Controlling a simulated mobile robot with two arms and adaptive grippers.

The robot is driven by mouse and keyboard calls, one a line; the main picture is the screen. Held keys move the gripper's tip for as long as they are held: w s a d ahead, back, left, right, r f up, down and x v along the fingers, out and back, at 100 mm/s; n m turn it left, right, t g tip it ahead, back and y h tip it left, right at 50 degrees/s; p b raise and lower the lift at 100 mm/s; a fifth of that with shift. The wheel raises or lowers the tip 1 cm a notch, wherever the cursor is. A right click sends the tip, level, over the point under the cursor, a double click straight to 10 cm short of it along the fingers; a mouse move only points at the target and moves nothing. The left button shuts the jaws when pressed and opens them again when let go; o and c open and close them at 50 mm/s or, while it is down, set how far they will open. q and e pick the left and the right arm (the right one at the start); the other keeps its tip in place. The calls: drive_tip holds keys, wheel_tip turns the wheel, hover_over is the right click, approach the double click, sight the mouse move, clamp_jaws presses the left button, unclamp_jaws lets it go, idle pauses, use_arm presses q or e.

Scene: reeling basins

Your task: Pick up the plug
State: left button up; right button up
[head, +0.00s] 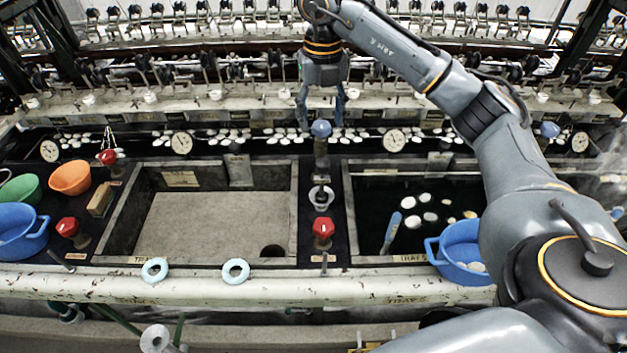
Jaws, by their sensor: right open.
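My right gripper (321,119) points down over the narrow dark strip between the two basins. Its two blue-grey fingers are open, with nothing held between them. A blue round knob (321,129) on a dark upright fitting is at fingertip level in the picture; I cannot tell whether it is touched. Below it a white cup (321,196) holds a small dark piece, which may be the plug, but I cannot tell for sure. The round drain hole (272,251) in the left basin is dark and uncovered. My left gripper is out of view.
The left basin (215,215) is empty; the right basin holds dark water with several white cocoons (425,198). A red valve (323,228) stands in front of the cup. Blue tubs (20,232) (460,250) stand at both sides. Two pale rings (235,271) rest on the front ledge.

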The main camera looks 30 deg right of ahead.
drive_tip(key=p, duration=0.1)
hover_over(323, 161)
wheel_tip(323, 161, down, 6)
drive_tip(key=shift+d+r, duration=0.1)
wheel_tip(323, 161, down, 3)
drive_tip(key=shift+p, duration=0.8)
wheel_tip(323, 161, down, 3)
drive_tip(key=shift+r+p, duration=0.2)
drive_tip(key=shift+p, duration=0.25)
drive_tip(key=shift+f, duration=0.5)
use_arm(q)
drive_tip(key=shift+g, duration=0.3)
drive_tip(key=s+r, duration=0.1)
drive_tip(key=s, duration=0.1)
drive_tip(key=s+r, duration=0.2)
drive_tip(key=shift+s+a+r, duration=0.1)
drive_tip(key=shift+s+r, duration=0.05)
use_arm(e)
drive_tip(key=c, duration=1.1)
